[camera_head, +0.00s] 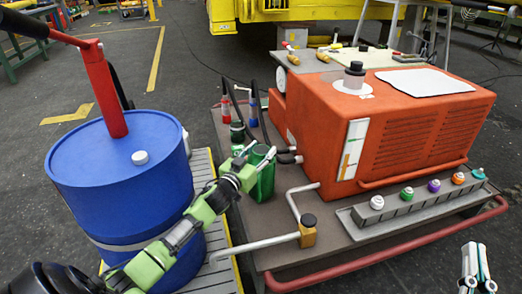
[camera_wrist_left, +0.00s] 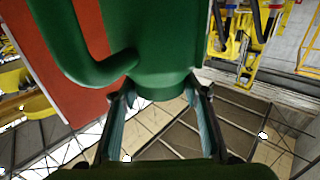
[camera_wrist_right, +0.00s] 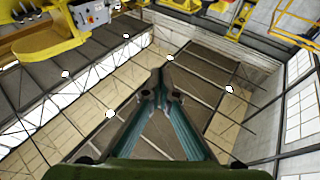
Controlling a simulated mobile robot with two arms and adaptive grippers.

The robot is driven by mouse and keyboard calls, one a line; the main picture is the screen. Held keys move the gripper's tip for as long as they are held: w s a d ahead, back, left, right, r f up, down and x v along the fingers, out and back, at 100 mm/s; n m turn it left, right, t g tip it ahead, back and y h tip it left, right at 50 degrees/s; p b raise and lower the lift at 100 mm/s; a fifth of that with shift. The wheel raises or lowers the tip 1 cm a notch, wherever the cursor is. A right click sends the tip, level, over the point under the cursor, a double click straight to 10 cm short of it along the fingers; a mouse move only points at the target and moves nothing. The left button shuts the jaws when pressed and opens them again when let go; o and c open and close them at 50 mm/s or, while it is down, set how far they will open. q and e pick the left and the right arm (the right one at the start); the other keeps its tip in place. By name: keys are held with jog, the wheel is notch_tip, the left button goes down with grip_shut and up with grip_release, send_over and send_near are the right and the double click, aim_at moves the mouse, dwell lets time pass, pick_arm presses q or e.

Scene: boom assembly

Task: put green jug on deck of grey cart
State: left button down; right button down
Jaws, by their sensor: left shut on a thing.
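The green jug (camera_head: 264,180) is upright in the head view, over the left part of the cart's grey deck (camera_head: 272,222). Whether its base touches the deck I cannot tell. My left gripper (camera_head: 246,168) reaches it from the left and is shut on it. In the left wrist view the jug (camera_wrist_left: 160,45) fills the top middle, its handle at the left, between the two fingers (camera_wrist_left: 163,97). My right gripper (camera_head: 475,262) is empty at the bottom right of the head view, beside the cart. Its fingertips meet in the right wrist view (camera_wrist_right: 162,92).
An orange machine (camera_head: 415,125) fills much of the deck, right of the jug. A bent pipe with a brass block (camera_head: 308,231) lies in front. Red and blue bottles (camera_head: 225,108) stand behind. A blue drum (camera_head: 125,190) with a red pump stands left. A knob strip (camera_head: 415,207) runs along the right.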

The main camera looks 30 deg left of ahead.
pick_arm(q)
jog(key=c, duration=1.2)
grip_release()
jog(key=shift+s, duration=0.15)
